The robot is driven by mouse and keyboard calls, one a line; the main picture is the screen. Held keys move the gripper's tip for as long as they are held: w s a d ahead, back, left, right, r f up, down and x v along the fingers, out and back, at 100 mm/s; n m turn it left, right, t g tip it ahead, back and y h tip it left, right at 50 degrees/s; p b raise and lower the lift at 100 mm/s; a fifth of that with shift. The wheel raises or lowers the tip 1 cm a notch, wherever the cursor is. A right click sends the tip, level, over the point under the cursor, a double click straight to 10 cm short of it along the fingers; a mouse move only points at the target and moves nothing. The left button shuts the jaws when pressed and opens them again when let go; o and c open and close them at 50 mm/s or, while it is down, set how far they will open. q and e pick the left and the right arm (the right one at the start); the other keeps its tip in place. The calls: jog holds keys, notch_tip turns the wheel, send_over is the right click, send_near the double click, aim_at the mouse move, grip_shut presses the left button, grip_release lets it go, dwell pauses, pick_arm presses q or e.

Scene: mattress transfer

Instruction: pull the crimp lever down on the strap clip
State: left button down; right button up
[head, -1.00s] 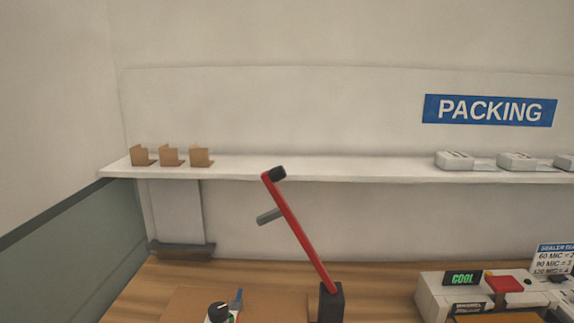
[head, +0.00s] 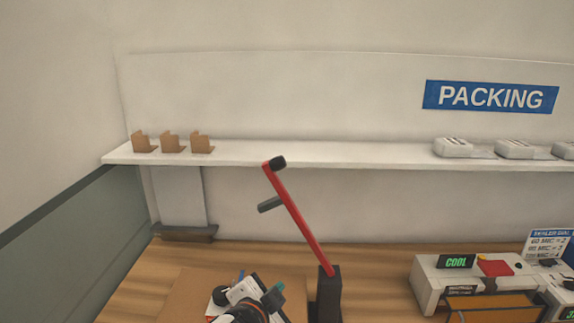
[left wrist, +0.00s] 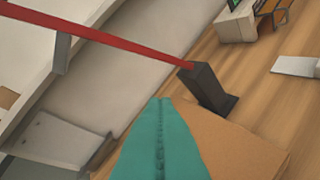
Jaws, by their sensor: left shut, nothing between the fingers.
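The crimp lever (head: 298,222) is a long red bar with a black knob at its top and a grey stub on its left side. It stands raised, leaning up to the left from a dark post (head: 328,292). In the left wrist view the red lever (left wrist: 105,38) crosses the top and meets the dark post (left wrist: 208,87). My left gripper (head: 277,295) is low in the head view, left of the post and well below the knob. Its teal fingers (left wrist: 160,135) are together and empty, apart from the lever. The strap clip cannot be made out. My right gripper is out of view.
Brown cardboard (head: 185,295) lies on the wooden table (head: 140,275) around my left gripper. A white sealer (head: 432,285) with a "COOL" display stands at the right. A white shelf (head: 330,158) runs behind the lever, holding small cardboard pieces and white devices.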

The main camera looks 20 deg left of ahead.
pick_arm(q)
jog(key=w+r+m+t, duration=0.3)
jog(key=r, duration=0.7)
jog(key=w+r+m+t+h, duration=0.1)
jog(key=w+r+m+t, duration=0.1)
jog(key=r, duration=0.7)
jog(key=shift+w+r+m+t, duration=0.4)
jog(key=shift+w+t, duration=0.2)
jog(key=shift+w, duration=0.45)
jog(key=w+r+p, duration=0.2)
jog(key=w+p, duration=0.3)
jog(key=w, duration=0.5)
jog(key=a+f, duration=0.1)
jog(key=s+a+f+p, duration=0.1)
jog(key=a, duration=0.1)
jog(key=shift+f+h, duration=0.15)
jog(key=shift+h, duration=0.15)
jog(key=shift+d, duration=0.1)
